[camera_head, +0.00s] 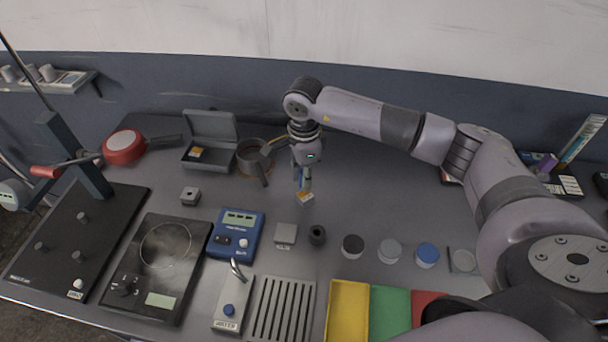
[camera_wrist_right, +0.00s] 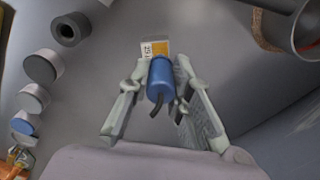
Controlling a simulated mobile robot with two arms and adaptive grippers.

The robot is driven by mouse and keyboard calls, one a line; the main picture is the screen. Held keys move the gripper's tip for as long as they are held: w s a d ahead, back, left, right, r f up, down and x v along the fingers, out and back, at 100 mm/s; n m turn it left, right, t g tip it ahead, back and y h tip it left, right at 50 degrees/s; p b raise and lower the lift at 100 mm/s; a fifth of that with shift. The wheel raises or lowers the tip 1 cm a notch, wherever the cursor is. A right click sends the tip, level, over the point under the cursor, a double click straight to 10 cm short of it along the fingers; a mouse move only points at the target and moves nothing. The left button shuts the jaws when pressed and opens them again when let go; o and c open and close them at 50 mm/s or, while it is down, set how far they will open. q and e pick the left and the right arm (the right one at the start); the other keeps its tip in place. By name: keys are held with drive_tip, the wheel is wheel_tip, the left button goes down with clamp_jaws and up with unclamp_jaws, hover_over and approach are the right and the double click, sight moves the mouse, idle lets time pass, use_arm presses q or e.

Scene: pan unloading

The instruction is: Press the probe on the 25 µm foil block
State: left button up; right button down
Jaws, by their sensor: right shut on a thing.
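The foil block (camera_head: 305,198) is a small pale piece with an orange part, on the grey table in the head view. In the right wrist view the block (camera_wrist_right: 154,46) shows a white label reading "25" beside the orange. My right gripper (camera_head: 304,178) points down over it, shut on the blue probe (camera_wrist_right: 160,80), whose dark cable curls back between the fingers. The probe's far end is at the block's near edge in the wrist view; I cannot tell whether they touch. The blue meter (camera_head: 236,232) stands to the left in the head view. My left gripper is not in view.
An open grey case (camera_head: 208,128) holds another orange-marked piece. A brown-rimmed pot (camera_head: 254,158) stands left of my right gripper. A grey block (camera_head: 286,233), a dark ring (camera_head: 317,235) and several round discs line up nearer. Bare table lies right of the foil block.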

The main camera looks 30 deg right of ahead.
drive_tip(key=shift+f+b, duration=0.3)
drive_tip(key=shift+f, duration=0.05)
drive_tip(key=shift+s, duration=0.1)
idle(1.8)
drive_tip(key=shift+r+p, duration=1)
drive_tip(key=shift+r, duration=1.5)
